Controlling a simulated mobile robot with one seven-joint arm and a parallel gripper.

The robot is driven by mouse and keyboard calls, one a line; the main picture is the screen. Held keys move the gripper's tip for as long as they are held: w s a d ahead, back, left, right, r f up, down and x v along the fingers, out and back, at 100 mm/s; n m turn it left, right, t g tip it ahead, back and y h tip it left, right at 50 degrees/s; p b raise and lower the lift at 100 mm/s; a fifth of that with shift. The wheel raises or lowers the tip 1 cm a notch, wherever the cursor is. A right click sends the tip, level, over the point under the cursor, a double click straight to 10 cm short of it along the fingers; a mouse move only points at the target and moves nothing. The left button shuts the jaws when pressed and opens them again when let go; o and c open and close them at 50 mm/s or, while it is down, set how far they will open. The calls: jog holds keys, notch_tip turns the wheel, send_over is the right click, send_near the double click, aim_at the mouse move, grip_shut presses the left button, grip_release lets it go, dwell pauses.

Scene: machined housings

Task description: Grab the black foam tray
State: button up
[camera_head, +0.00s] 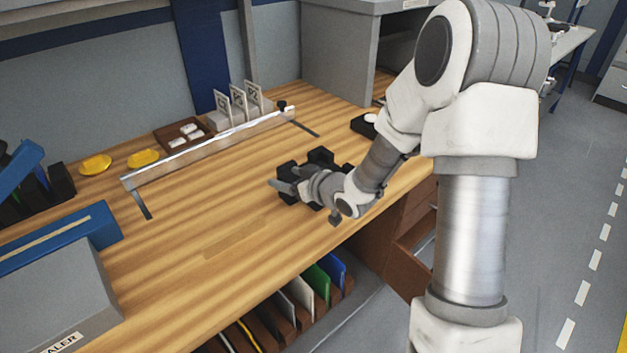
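A dark, blocky black object (321,156) with raised lumps lies on the wooden bench, directly behind my gripper. It may be the black foam tray, but my gripper hides part of its shape. Another flat black piece (361,126) lies further back to the right, with a white item on it and my arm covering its right side. I cannot tell for sure which one is the foam tray. My gripper (285,185) is low over the bench, its grey fingers pointing left, close in front of the blocky object. Contact and finger opening are unclear.
A metal rail (210,147) stands across the bench behind my gripper. Behind it are a brown tray (167,137) with white pieces, yellow dishes (143,158) and labelled cards (238,100). A sealer (60,290) stands at left. The bench left of my gripper is clear.

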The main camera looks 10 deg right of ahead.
grip_shut()
